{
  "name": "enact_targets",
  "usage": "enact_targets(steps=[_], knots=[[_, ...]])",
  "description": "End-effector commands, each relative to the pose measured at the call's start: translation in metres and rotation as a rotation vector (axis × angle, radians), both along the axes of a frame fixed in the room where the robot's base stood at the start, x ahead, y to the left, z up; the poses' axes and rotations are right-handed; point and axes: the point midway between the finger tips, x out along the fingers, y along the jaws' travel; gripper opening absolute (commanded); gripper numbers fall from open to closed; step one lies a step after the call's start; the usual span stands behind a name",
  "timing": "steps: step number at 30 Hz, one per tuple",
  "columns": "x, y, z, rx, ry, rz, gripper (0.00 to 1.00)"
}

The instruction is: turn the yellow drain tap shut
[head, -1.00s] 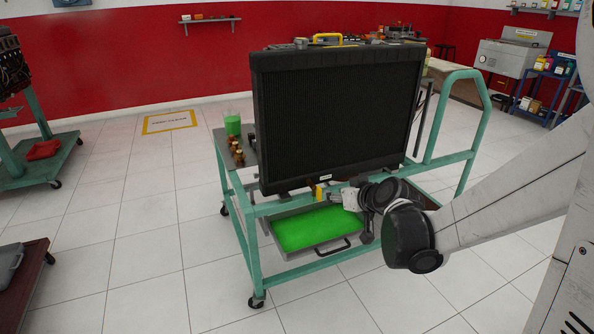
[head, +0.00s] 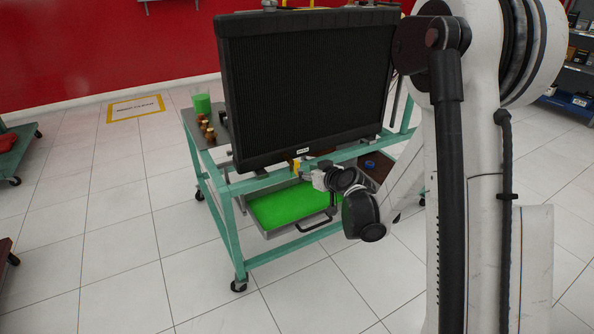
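The yellow drain tap (head: 294,166) shows as a small yellow part under the lower edge of the black radiator (head: 305,85). My gripper (head: 306,174) is at the tap, coming in from its right side. The fingers are small here and partly hidden by the wrist, so I cannot tell whether they touch the tap or are closed on it. The tap's handle angle is too small to read. A grey tray (head: 268,234) with bright green liquid sits below on the cart's lower level.
The radiator stands on a green wheeled cart (head: 226,232). A cup of green liquid (head: 202,104) and several brass-coloured parts (head: 207,130) are on the cart's left side. My arm fills much of the right side.

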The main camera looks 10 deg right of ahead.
Motion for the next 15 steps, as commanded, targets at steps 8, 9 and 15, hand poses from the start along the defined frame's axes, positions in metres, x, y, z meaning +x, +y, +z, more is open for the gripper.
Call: enact_targets(steps=[8, 9, 15], knots=[[0.045, 0.013, -0.021, 0.001, 0.000, 0.002, 0.27], [0.050, 0.015, -0.024, 0.001, 0.000, 0.002, 0.27], [0.067, 0.018, -0.030, -0.001, 0.000, 0.000, 0.27]])
